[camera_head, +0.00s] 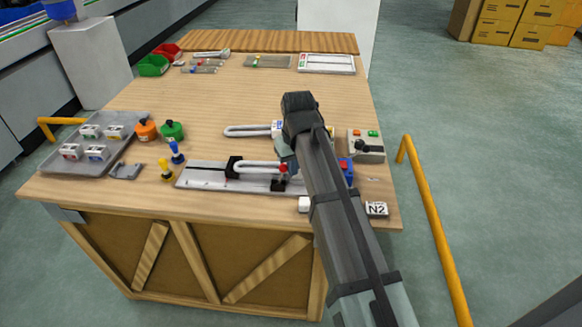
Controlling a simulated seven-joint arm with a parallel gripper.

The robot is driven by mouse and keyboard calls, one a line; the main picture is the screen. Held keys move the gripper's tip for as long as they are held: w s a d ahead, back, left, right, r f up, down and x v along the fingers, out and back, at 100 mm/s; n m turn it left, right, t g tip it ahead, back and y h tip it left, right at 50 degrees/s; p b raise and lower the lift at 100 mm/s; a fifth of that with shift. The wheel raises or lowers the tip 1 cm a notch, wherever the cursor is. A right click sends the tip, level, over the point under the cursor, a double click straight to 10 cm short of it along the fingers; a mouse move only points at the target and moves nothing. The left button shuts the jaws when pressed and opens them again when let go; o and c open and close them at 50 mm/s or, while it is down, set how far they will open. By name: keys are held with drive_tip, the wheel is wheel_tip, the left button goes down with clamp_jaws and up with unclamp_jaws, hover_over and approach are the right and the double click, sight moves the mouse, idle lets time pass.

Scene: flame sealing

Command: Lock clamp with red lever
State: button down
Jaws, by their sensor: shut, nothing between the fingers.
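A clamp fixture stands on a metal base plate (205,179) near the front of the bench. It has a black block (235,167), a pale glass-like U-shaped tube (258,167) beside it, and a red lever knob (283,168) over a dark base at the tube's right end. My gripper (287,160) is shut and empty. It hangs just above and beside the red knob, mostly hidden behind my own arm. I cannot tell whether it touches the knob. The right part of the fixture is also hidden by the arm.
A second U-shaped tube (245,131) lies behind the fixture. A control box (366,147) stands at the right, and a label block (377,209) at the front right. Yellow and blue pegs (165,170), orange and green containers (172,131), and a tray (118,122) are at the left.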

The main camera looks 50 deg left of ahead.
drive_tip(key=shift+s+a, duration=0.1)
drive_tip(key=shift+s, duration=0.1)
drive_tip(key=shift+s+a+r, duration=0.15)
drive_tip(key=shift+s+a, duration=0.35)
drive_tip(key=shift+a, duration=0.05)
idle(0.4)
drive_tip(key=shift+s+a, duration=0.15)
drive_tip(key=shift+a, duration=0.05)
drive_tip(key=shift+s+a, duration=0.25)
drive_tip(key=shift+w+d, duration=0.45)
drive_tip(key=shift+r, duration=3.95)
